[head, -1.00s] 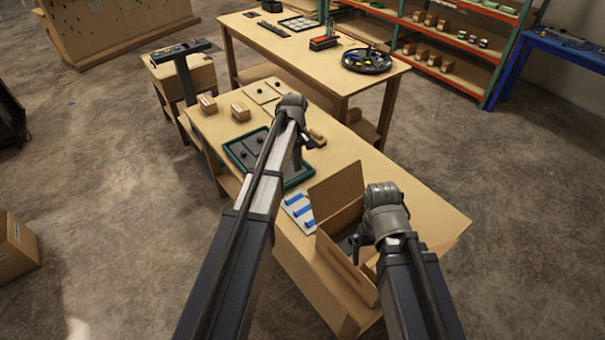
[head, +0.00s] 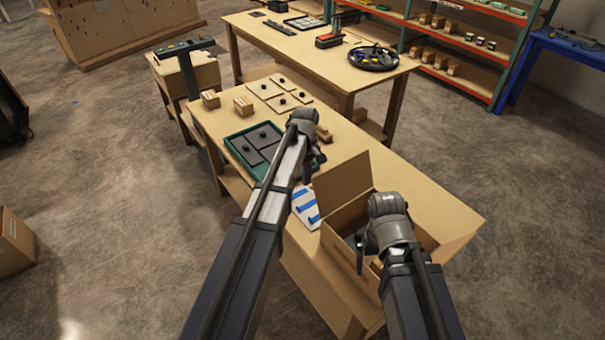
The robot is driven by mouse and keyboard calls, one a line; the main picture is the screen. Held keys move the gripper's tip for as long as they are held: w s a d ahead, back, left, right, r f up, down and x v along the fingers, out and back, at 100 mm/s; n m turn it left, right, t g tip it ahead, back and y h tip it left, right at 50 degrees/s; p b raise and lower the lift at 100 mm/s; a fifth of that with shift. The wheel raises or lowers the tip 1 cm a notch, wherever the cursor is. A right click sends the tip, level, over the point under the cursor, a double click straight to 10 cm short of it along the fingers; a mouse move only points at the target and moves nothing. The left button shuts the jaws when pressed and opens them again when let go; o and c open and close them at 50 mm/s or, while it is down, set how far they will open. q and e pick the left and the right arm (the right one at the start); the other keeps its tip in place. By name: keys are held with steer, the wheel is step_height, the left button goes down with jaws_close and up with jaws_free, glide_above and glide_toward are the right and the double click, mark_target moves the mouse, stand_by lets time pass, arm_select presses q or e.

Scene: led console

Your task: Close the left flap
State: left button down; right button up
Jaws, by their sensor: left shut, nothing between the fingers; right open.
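An open cardboard box stands at the near end of the wooden workbench. One of its flaps (head: 342,187) stands upright on the far left side of the opening. A long panel (head: 343,258) shows along the near left side; I cannot tell if it is a flap or the wall. My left gripper (head: 312,178) is shut and empty, just left of the upright flap's top, with a small gap in the picture. My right gripper (head: 362,250) is open over the box opening. My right arm hides part of the box's interior and right side.
A white card with blue strips (head: 306,207) lies left of the box. Beyond it are a green-rimmed tray (head: 232,142), small cartons (head: 243,106) and square plates with knobs (head: 282,83). The bench right of the upright flap (head: 410,175) is clear.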

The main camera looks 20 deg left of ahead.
arm_select(q)
steer(key=shift+s+d+r, duration=0.3)
steer(key=shift+s+d, duration=0.1)
steer(key=shift+d, duration=0.1)
steer(key=shift+s, duration=0.1)
steer(key=shift+s+d+r+t+y+p, duration=0.15)
steer(key=shift+d+r+t+y+p, duration=0.1)
steer(key=shift+d+t+y+p, duration=0.05)
